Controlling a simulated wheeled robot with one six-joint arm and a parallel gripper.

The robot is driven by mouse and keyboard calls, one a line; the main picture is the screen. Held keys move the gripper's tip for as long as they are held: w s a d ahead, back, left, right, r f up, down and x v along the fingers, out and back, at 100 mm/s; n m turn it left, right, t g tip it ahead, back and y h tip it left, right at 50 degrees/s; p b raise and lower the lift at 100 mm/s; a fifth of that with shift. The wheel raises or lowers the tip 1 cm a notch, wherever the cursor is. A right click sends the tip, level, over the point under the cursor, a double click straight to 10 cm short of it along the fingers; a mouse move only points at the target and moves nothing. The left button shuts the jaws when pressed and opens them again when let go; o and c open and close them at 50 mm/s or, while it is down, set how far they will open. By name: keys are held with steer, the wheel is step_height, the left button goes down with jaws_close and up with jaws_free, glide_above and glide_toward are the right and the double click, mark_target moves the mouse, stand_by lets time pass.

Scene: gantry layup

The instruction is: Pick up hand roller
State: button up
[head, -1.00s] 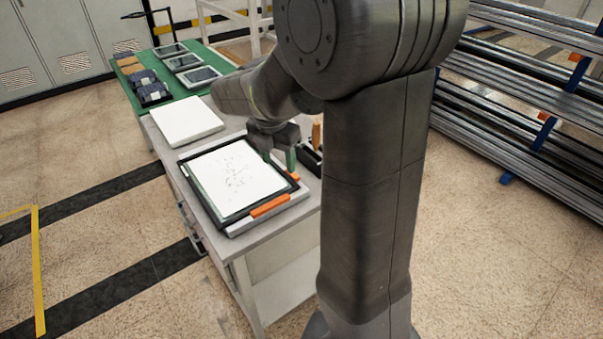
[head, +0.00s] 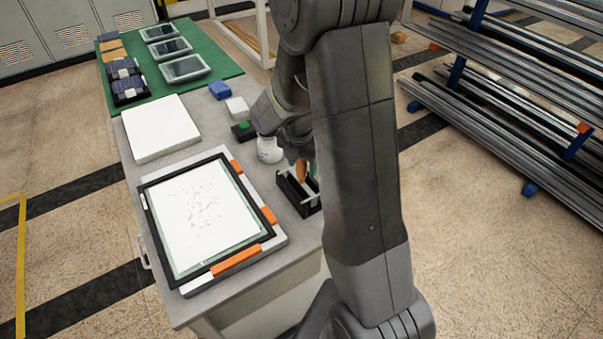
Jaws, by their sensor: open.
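The hand roller, of which an orange-brown upright handle (head: 302,170) shows, stands in a black open holder (head: 290,193) near the right edge of the grey table. My gripper (head: 300,160) points down at the top of this handle, with its greenish fingertips beside it. The jaws are open. My arm hides part of the gripper and the right side of the holder, and I cannot tell whether the fingers touch the handle.
A black-framed panel with orange clamps (head: 238,262) lies at the front left. A green mat (head: 215,62) carries trays and dark parts.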

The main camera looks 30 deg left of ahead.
steer(key=shift+f, duration=0.1)
steer(key=shift+c, duration=0.4)
jaws_close()
step_height(320, 180, up, 10)
steer(key=shift+r+b, duration=0.1)
steer(key=shift+b, duration=0.2)
steer(key=c, duration=0.8)
jaws_free()
steer(key=shift+c, duration=0.3)
